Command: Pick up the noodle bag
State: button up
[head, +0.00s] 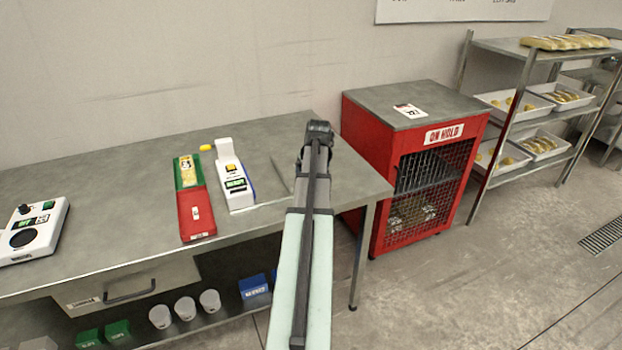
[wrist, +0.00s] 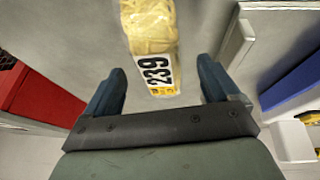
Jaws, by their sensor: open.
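The noodle bag (wrist: 151,28) is pale yellow with a white label reading 239. It lies on the grey metal table in the wrist view, running off the top edge of that picture. My gripper (wrist: 160,78) is open and empty, and the labelled near end of the bag shows between its two dark fingers. I see no contact, and the height gap is hard to tell. In the head view my gripper (head: 318,130) is over the right end of the table (head: 120,240), and my arm hides the spot below it.
A red ON HOLD cabinet (head: 360,140) stands right of the table.

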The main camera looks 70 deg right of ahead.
jog(key=shift+x, duration=1.75)
jog(key=c, duration=1.3)
